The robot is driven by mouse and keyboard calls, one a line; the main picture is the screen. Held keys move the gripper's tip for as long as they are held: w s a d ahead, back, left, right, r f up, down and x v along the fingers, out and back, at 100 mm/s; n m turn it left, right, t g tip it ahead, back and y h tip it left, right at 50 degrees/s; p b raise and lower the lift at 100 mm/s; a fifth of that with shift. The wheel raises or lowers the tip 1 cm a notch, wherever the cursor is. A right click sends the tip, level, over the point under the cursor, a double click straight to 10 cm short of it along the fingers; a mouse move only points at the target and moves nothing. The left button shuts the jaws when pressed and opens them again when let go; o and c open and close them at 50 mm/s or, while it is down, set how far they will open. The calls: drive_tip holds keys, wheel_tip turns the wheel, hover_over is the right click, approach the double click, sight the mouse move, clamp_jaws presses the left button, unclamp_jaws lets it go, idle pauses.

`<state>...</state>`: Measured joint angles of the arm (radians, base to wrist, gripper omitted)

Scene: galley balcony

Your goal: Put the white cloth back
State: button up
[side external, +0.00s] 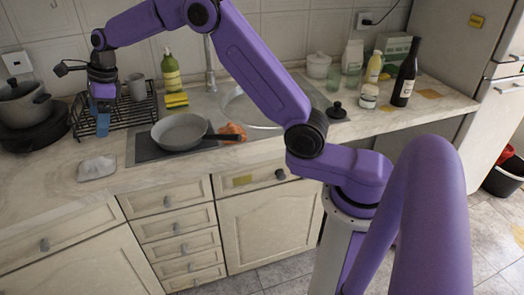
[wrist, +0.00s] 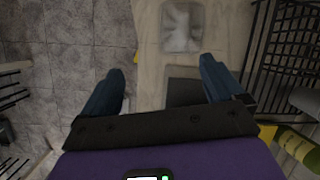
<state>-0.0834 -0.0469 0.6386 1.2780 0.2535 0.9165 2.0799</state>
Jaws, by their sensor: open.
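My gripper (side external: 103,122) points down above the counter by the front of the black dish rack, behind and above the cloth. In the wrist view my gripper (wrist: 162,68) has its two blue fingers spread wide with nothing between them. It is apart from the cloth.
The black dish rack (side external: 136,112) with a grey mug (side external: 136,87) stands close to my gripper. Dark pots (side external: 22,104) stand at left. A green bottle (side external: 171,70) is behind. Counter around the cloth is clear.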

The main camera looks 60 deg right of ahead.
drive_tip(key=s+a+r+n+g, duration=0.1)
drive_tip(key=s+a+n, duration=0.2)
drive_tip(key=s+n, duration=0.75)
drive_tip(key=s+a+r+n+g, duration=0.1)
drive_tip(key=s+a+n, duration=0.1)
drive_tip(key=s+n, duration=0.8)
drive_tip(key=s+d+f+n, duration=0.1)
drive_tip(key=s+d+n, duration=0.2)
drive_tip(key=s, duration=0.6)
drive_tip(key=s+d+f+n+h, duration=0.1)
drive_tip(key=s+d+n, duration=0.3)
drive_tip(key=s+n, duration=0.3)
drive_tip(key=s+d+f+n+g+h, duration=0.1)
drive_tip(key=s+d+n, duration=0.3)
drive_tip(key=s, duration=0.7)
drive_tip(key=shift+s+d+f+n, duration=0.25)
drive_tip(key=shift+f+n, duration=0.1)
drive_tip(key=shift+n, duration=0.6)
